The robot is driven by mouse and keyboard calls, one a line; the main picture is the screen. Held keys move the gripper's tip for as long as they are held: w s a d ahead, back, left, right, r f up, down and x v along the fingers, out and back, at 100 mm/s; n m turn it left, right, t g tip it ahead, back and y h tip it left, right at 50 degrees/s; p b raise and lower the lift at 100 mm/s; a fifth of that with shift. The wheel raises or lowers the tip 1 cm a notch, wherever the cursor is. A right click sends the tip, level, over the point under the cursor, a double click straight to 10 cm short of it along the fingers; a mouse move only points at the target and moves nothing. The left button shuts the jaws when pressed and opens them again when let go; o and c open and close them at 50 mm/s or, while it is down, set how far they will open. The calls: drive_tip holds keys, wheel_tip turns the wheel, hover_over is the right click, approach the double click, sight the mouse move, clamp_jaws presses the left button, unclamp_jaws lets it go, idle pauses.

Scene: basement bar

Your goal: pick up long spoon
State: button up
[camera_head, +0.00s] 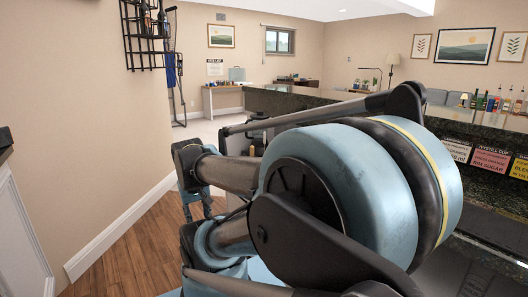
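I see no long spoon in this view. My arm fills the middle and lower right and hides much of the bar behind it. Beyond the arm's dark joint at centre left, small blue parts hang down that may be my gripper (198,208). They are too small and too covered to show whether it is open or shut. I see nothing held there.
A dark stone bar counter (300,104) runs from the back centre to the right. Bottles (497,104) stand on it at far right, above signs (490,161). A wall rack (146,30) hangs upper left. Wooden floor (135,250) lies clear at lower left, beside a white baseboard.

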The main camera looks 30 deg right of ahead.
drive_tip(key=w+d+r+m+t+h, duration=0.1)
drive_tip(key=w+d+r+m+h, duration=0.3)
drive_tip(key=w+d, duration=0.7)
drive_tip(key=w+d+r+m+t+h, duration=0.1)
drive_tip(key=w+d+r+m+h, duration=0.1)
drive_tip(key=w+d+m+h, duration=0.65)
drive_tip(key=w+d+r+m+t+h, duration=0.1)
drive_tip(key=w+d+r+h, duration=0.2)
drive_tip(key=w+d, duration=1.1)
drive_tip(key=shift+t+h, duration=0.25)
drive_tip(key=shift+t, duration=0.15)
drive_tip(key=shift+f+x, duration=0.15)
drive_tip(key=shift+x, duration=2.8)
drive_tip(key=shift+f+x, duration=0.2)
drive_tip(key=shift+x, duration=2.7)
drive_tip(key=shift+f+x, duration=0.15)
drive_tip(key=shift+x, duration=2.8)
drive_tip(key=shift+w, duration=0.2)
clamp_jaws()
